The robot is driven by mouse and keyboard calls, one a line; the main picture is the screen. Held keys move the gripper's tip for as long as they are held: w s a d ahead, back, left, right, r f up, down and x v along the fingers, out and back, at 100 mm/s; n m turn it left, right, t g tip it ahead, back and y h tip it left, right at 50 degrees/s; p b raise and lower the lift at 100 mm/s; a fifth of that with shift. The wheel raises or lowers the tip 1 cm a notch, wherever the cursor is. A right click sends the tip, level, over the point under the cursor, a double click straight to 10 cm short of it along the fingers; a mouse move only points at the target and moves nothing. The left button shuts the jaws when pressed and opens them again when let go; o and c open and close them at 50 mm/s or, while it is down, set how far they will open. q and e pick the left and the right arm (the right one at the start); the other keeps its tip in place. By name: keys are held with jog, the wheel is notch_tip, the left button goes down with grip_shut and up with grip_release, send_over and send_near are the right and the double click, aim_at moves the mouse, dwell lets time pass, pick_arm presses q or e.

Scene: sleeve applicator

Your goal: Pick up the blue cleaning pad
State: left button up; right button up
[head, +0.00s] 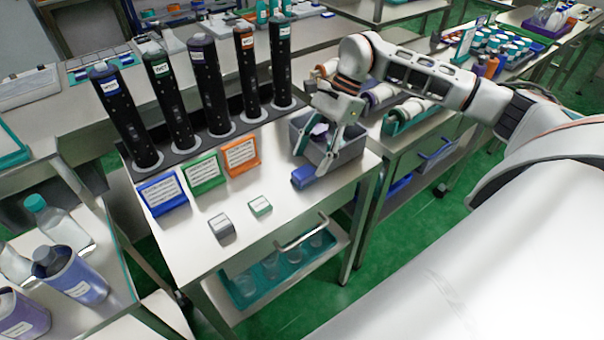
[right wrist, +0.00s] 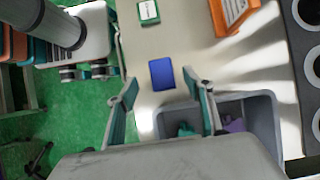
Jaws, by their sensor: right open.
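The blue cleaning pad (head: 304,176) is a small flat block lying on the white table top, at the front left side of a grey bin. In the right wrist view the pad (right wrist: 161,74) lies ahead, between the lines of the two fingers. My right gripper (head: 316,152) is open and empty, above the pad and the bin's near left part. Its fingers (right wrist: 159,84) show wide apart in the right wrist view, one on each side of the pad. I cannot tell the exact height gap. My left gripper is not in view.
The grey bin (head: 352,150) holds teal and purple items, right beside the pad. Blue, green and orange label stands (head: 240,155) and several tall black tubes (head: 208,85) stand to the left.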

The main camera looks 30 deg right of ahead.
aim_at(304, 171)
jog(key=x, duration=0.5)
jog(key=shift+w+d+f+p, duration=0.1)
jog(key=shift+p, duration=0.3)
jog(key=c, duration=1.2)
notch_tip(304, 171, up, 20)
jog(key=shift+r+b, duration=0.1)
jog(key=shift+b, duration=0.2)
